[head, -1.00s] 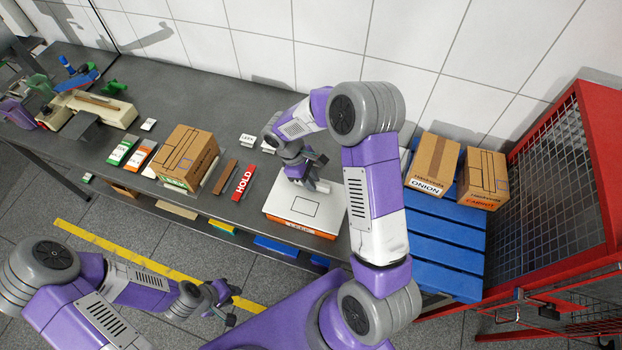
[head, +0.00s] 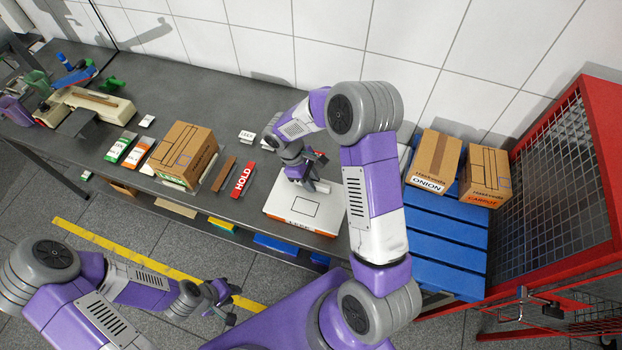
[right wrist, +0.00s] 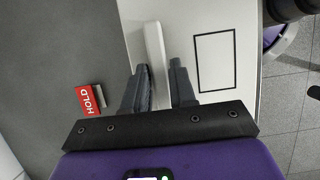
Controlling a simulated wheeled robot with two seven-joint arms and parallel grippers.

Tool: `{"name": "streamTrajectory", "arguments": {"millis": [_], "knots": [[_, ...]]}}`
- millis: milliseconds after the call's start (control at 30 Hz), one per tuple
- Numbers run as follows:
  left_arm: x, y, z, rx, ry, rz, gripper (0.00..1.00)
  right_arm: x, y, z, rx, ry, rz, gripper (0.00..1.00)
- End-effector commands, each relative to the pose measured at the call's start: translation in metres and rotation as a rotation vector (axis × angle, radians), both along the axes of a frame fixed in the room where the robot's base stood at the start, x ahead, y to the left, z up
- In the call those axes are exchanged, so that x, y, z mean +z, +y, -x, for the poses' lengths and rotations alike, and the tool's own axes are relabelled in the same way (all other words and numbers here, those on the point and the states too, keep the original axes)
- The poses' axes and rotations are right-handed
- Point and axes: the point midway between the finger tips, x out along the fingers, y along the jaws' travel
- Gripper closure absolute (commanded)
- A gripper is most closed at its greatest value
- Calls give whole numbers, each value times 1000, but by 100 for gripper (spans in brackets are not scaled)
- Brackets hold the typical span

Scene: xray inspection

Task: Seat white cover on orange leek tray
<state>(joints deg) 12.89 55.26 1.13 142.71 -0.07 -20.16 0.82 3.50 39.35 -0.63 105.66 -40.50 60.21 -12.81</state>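The white cover (head: 328,200) lies flat on top of the orange leek tray (head: 299,224), whose labelled orange front edge shows below it. A black rectangle outline marks the cover, which also shows in the right wrist view (right wrist: 240,40). My right gripper (head: 309,180) is over the cover's left part. In the right wrist view its fingers (right wrist: 161,85) close on both sides of the cover's upright white handle (right wrist: 154,45). My left gripper (head: 234,304) is open and empty, out over the floor in front of the table.
A red HOLD block (head: 243,180), a brown bar (head: 224,174) and a carton (head: 186,153) stand left of the tray on the grey table (head: 215,105). Two cartons (head: 434,161) stand on a blue slatted surface (head: 445,240) at right, beside a red mesh cage (head: 555,160).

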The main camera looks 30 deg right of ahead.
Motion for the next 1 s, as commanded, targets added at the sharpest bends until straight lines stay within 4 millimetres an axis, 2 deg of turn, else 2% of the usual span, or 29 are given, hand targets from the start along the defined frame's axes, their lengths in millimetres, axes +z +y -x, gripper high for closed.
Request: {"name": "streamTrajectory", "arguments": {"millis": [33, 133, 467, 800, 1000], "knots": [[0, 0, 0, 0, 0, 0, 71, 1, 0, 0, 0, 0, 0, 66], [1, 0, 0, 0, 0, 0, 71, 1, 0, 0, 0, -1, -1, 51], [1, 0, 0, 0, 0, 0, 71, 4, 1, -2, 0, -2, -1, 51], [5, 0, 0, 0, 0, 0, 71, 53, 14, -17, 0, -4, -1, 51], [7, 0, 0, 0, 0, 0, 71, 69, 19, -22, 1, -3, 0, 51]]}}
